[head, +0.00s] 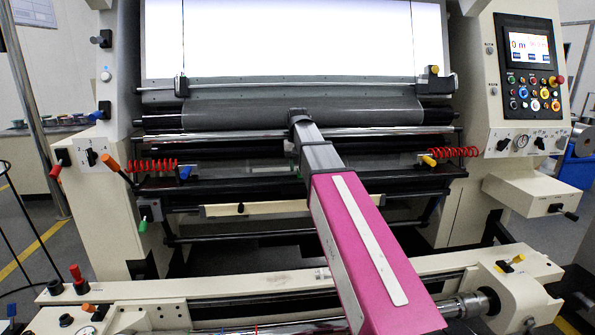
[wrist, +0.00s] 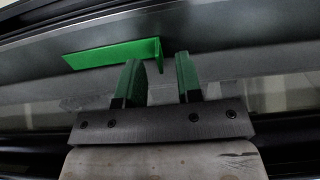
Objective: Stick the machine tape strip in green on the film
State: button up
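The green tape strip (wrist: 108,54) shows in the wrist view as a flat bright band with a short bent tab at its right end. It lies against a grey surface, which looks like the film; I cannot tell how firmly it is attached. My gripper (wrist: 161,72) has its two green-padded fingers apart, with an empty gap between them. The tab is just beyond the fingertips, in line with the gap. In the head view, my gripper (head: 300,116) is at the dark grey film (head: 240,113) on the roller; my arm and gripper hide the strip there.
A bright backlit panel (head: 295,40) stands above the roller. A metal bar (head: 230,135) runs just below it. Red coiled hoses (head: 152,166) hang at both sides. A control panel (head: 530,65) is at the right. A lower cream beam (head: 200,290) crosses the front.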

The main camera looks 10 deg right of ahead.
notch_tip(320, 180, up, 9)
dwell(0.4)
dwell(0.4)
